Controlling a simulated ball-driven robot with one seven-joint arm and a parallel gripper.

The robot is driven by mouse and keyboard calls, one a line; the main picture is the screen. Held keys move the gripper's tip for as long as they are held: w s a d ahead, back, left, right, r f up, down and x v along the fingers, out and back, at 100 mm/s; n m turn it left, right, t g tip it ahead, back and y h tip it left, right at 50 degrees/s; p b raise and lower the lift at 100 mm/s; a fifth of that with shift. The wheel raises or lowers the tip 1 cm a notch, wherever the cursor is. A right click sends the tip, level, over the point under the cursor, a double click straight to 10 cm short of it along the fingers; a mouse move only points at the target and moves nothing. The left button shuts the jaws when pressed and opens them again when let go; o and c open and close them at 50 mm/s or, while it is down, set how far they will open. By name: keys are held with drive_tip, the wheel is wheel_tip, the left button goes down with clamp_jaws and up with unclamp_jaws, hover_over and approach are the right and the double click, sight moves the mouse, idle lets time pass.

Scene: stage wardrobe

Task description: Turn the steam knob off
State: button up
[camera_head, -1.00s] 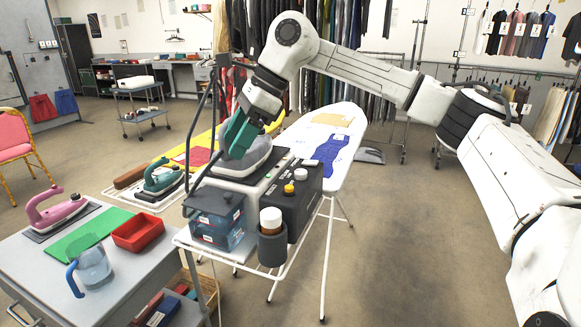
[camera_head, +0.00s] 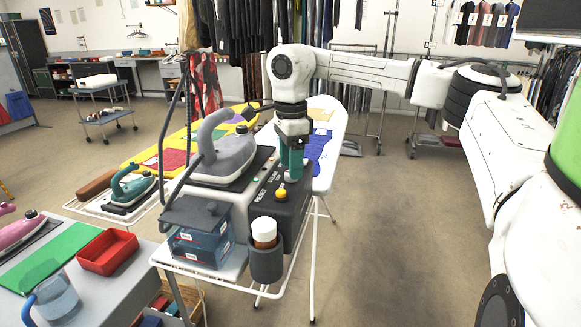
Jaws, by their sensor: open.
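The grey steam station (camera_head: 235,205) stands on the white wire shelf at the ironing board's end. Its dark control panel (camera_head: 262,213) carries printed labels, one of them reading RESET, and a yellow knob (camera_head: 281,194). My gripper (camera_head: 291,172) points straight down at the panel, just behind the yellow knob, its green fingers close to the panel top. The jaws are open, though their gap is hard to see from here. The fingers hide the panel's pale knob; whether they touch it I cannot tell. A grey iron (camera_head: 226,155) rests on the station to the left of my gripper.
A bottle with a white cap (camera_head: 264,232) sits in a holder at the panel's front. A dark hose (camera_head: 170,120) rises beside the iron. A teal iron (camera_head: 130,187) and a red tray (camera_head: 103,251) are at left. The floor at right is clear.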

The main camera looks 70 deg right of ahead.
drive_tip(key=shift+f, duration=0.9)
drive_tip(key=c, duration=1)
